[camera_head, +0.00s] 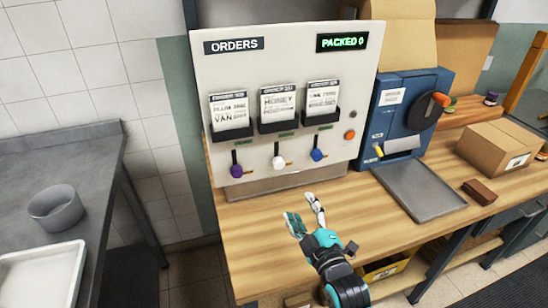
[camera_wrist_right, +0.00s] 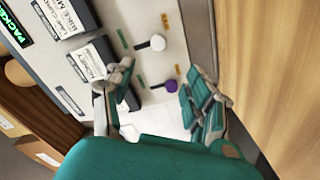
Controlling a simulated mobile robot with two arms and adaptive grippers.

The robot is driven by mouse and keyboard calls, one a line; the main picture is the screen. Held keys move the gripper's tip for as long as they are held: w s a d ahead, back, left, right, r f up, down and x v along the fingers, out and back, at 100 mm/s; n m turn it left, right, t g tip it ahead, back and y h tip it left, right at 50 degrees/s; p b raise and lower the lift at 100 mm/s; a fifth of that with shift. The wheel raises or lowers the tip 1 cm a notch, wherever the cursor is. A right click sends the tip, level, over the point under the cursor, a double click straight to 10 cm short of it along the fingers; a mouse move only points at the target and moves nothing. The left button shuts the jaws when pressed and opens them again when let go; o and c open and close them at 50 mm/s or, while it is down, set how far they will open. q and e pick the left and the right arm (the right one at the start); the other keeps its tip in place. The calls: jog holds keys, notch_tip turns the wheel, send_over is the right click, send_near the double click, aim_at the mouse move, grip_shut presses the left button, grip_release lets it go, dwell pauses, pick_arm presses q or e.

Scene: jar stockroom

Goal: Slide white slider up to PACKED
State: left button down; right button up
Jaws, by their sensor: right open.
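The white slider (camera_head: 279,162) is the middle knob on the upright orders panel (camera_head: 208,78), at the low end of its short dark slot. It also shows in the right wrist view (camera_wrist_right: 157,42). A purple slider (camera_head: 237,171) sits to its left and a blue slider (camera_head: 317,155) to its right, both low in their slots. My right gripper (camera_head: 307,215) is open and empty over the bench, in front of and below the sliders, touching none. In the wrist view, the purple knob (camera_wrist_right: 171,86) shows between the fingers. My left gripper is out of view.
Order cards (camera_head: 277,102) in black holders hang above the sliders. A blue machine (camera_head: 408,107) with a crank and a grey tray (camera_head: 419,190) stand right of the panel. A cardboard box (camera_head: 497,146) sits farther right. The wooden bench (camera_head: 255,236) is clear near my gripper.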

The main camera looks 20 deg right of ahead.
send_near(279, 166)
jog(key=w+p, duration=0.1)
jog(key=w, duration=0.8)
jog(key=shift+w, duration=0.35)
jog(key=shift+c, duration=0.2)
grip_shut()
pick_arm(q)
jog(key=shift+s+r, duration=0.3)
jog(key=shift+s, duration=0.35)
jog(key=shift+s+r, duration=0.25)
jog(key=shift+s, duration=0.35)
